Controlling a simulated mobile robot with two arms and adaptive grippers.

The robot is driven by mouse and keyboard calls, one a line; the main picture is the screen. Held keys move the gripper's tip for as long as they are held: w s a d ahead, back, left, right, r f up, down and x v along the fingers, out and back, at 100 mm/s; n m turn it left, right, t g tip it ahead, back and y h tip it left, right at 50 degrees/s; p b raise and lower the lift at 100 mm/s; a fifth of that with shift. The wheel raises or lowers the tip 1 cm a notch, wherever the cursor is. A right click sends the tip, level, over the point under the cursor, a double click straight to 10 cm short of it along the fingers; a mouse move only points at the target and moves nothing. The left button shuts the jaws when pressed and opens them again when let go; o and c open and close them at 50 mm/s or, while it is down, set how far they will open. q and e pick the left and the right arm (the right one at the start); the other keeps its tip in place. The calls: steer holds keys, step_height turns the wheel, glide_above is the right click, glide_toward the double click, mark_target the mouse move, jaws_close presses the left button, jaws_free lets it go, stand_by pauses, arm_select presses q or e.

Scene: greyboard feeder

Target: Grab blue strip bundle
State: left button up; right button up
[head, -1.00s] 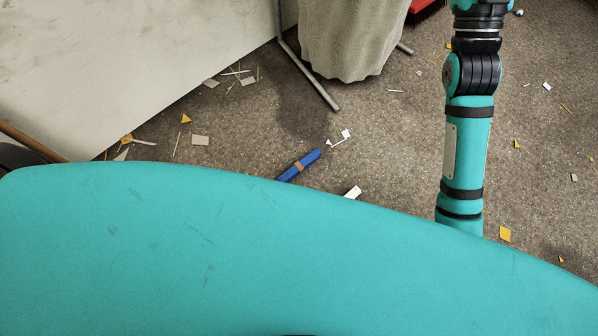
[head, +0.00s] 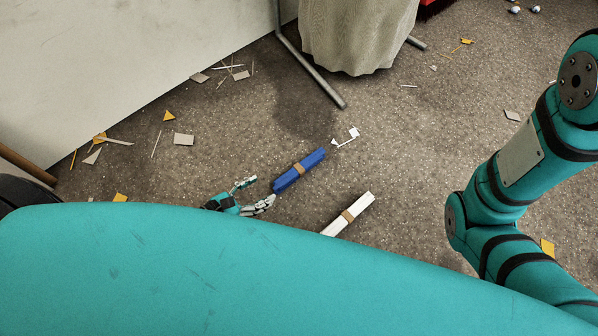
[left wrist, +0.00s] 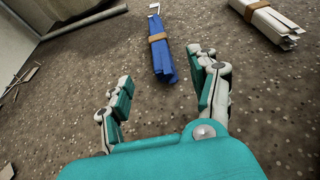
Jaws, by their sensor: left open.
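The blue strip bundle (head: 300,170) lies on the speckled floor with a brown band around its middle. In the left wrist view the bundle (left wrist: 163,58) lies ahead, its near end just beyond the space between my fingers. My left gripper (head: 258,193) is open and empty beside the bundle's near left end in the head view. It also shows open in the left wrist view (left wrist: 163,90). My right arm is at the right of the head view; its gripper is not in view.
A white strip bundle (head: 349,214) with a brown band lies to the right of the blue one. A small white piece (head: 346,138) lies past its far end. A cloth-like grey bag (head: 355,35) hangs by a metal stand leg (head: 312,70). Scraps litter the floor by the pale wall panel (head: 110,60).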

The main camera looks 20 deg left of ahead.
mark_target(290, 174)
arm_select(q)
steer(key=b+x, duration=0.1)
steer(key=x, duration=0.4)
steer(key=shift+w+f, duration=0.2)
steer(key=shift+r+b+x, duration=0.15)
steer(key=shift+b+x, duration=0.5)
steer(key=shift+x, duration=0.75)
steer(key=shift+r+b+x, duration=0.1)
steer(key=shift+b+x, duration=0.55)
steer(key=shift+x, duration=0.75)
steer(key=shift+d, duration=0.1)
steer(key=c, duration=1.2)
steer(key=shift+r, duration=0.1)
steer(key=shift+c, duration=0.2)
